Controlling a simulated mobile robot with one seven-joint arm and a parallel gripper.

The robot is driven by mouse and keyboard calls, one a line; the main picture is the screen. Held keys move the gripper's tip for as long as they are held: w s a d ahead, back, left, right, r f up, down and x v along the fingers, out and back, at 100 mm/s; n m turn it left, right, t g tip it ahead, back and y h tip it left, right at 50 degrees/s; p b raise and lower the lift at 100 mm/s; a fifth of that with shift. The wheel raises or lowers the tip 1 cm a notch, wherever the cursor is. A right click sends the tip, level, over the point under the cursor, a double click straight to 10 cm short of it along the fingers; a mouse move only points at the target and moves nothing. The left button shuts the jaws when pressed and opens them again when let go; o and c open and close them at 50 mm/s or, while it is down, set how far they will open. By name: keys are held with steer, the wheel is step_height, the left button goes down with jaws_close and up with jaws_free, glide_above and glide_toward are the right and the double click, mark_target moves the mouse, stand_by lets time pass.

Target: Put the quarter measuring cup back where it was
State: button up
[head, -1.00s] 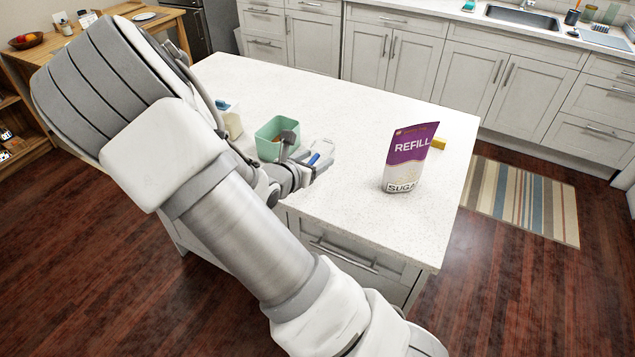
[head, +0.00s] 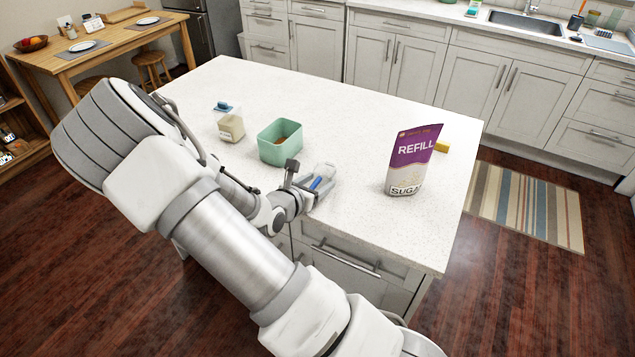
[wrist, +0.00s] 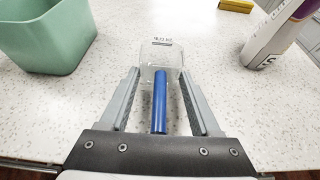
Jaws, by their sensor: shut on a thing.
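The measuring cup has a blue handle (wrist: 160,102) and a clear body (wrist: 160,58) with a small printed label at its far end. In the head view, my gripper (head: 318,180) and the cup's blue handle (head: 314,184) are near the island's front edge, right of and in front of the green bin (head: 279,152). Whether the cup touches the counter is unclear.
The green bin holds something brown. The white island top (head: 340,115) is clear behind my gripper.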

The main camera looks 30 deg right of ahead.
steer(key=o, duration=1.4)
steer(key=shift+f, duration=0.1)
